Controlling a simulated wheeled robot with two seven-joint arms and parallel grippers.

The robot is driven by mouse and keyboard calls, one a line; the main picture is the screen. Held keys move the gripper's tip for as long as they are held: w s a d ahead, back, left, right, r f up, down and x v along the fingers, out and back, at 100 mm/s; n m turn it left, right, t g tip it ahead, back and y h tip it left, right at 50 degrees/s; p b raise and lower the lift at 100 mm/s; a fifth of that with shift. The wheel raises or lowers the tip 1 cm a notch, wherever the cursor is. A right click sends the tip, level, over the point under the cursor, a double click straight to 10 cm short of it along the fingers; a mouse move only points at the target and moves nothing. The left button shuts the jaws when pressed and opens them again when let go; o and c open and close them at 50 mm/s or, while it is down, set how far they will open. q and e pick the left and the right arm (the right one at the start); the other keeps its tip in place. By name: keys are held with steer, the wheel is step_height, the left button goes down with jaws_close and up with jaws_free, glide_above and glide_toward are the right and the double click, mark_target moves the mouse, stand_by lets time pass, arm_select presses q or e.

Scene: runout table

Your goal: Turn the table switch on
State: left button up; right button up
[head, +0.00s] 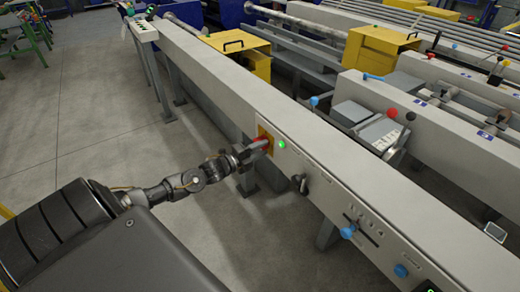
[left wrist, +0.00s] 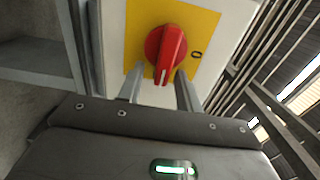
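The table switch is a red rotary knob (left wrist: 166,48) on a yellow plate (left wrist: 203,22) in the left wrist view. Its white mark points down in that picture, and a black "0" is printed to the right of the knob. In the head view the yellow plate (head: 264,131) is on the side of the long grey table, with the knob partly hidden by my gripper. My left gripper (head: 262,146) is at the knob. Its two fingers (left wrist: 160,78) are apart, one on each side of the knob's lower part; whether they touch it I cannot tell. My right gripper is not in view.
A lit green lamp (head: 282,144) is just right of the switch. A black knob (head: 299,184) and a blue knob (head: 348,231) stick out farther along the grey table (head: 330,140). Open floor (head: 100,130) lies to the left.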

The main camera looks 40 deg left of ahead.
arm_select(q)
steer(key=v, duration=1)
steer(key=shift+s, duration=0.35)
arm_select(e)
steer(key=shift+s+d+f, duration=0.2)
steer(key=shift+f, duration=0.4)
arm_select(q)
steer(key=shift+a, duration=0.1)
